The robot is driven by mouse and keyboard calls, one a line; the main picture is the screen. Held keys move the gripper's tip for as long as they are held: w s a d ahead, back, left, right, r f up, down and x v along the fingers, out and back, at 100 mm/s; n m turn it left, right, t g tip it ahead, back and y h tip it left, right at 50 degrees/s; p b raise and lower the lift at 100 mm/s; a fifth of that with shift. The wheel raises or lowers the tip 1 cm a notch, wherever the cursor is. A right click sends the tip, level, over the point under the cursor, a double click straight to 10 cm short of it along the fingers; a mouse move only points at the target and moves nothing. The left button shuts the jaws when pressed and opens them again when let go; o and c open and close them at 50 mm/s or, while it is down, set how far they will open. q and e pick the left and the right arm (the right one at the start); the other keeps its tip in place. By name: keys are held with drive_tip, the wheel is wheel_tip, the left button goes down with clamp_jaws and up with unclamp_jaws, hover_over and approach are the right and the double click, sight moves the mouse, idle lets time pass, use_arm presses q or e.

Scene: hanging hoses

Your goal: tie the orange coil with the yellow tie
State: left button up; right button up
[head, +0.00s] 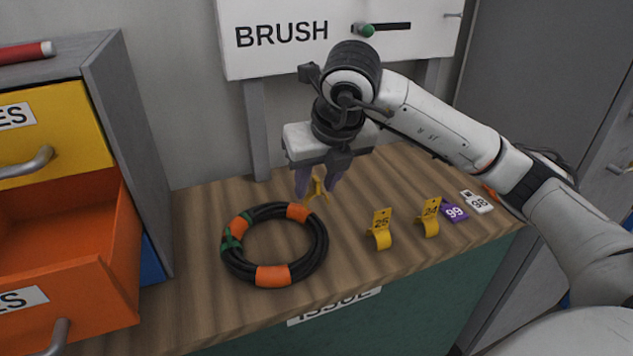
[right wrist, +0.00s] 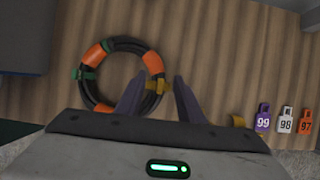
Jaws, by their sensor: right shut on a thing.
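The coil (head: 318,247) is a black hose ring with orange bands, lying flat on the wooden bench top; a green tie (head: 230,238) is around its left side. The coil also shows in the right wrist view (right wrist: 85,95). My right gripper (head: 318,187) is shut on a yellow tie (head: 317,191), held above the bench just beyond the coil's far right side, apart from it in the head view. Two more yellow ties, marked 25 (head: 381,229) and 24 (head: 429,217), stand on the bench right of the coil. My left gripper is not in view.
A purple tag 99 (head: 454,212) and a white tag 98 (head: 477,201) lie at the right; an orange tag 97 (right wrist: 306,121) lies beyond. An open orange drawer (head: 70,270) juts out at the left. A BRUSH board (head: 290,60) stands behind.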

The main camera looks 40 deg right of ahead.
sight(314, 218)
drive_tip(key=shift+f+b, duration=0.45)
drive_tip(key=shift+f, duration=0.25)
drive_tip(key=shift+f+b, duration=0.65)
drive_tip(key=shift+f, duration=0.1)
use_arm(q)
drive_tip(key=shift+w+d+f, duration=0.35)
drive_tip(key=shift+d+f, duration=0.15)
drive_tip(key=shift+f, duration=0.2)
use_arm(e)
drive_tip(key=shift+f, duration=0.2)
use_arm(q)
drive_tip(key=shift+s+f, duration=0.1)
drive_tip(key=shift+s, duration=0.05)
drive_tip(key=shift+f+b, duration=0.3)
drive_tip(key=shift+b, duration=0.15)
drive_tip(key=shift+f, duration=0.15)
use_arm(e)
drive_tip(key=shift+f, duration=0.25)
use_arm(q)
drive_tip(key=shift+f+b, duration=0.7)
drive_tip(key=shift+b, duration=0.15)
use_arm(e)
drive_tip(key=shift+f, duration=0.8)
use_arm(q)
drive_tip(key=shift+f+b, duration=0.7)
drive_tip(key=shift+b, duration=0.05)
use_arm(e)
drive_tip(key=shift+f, duration=0.8)
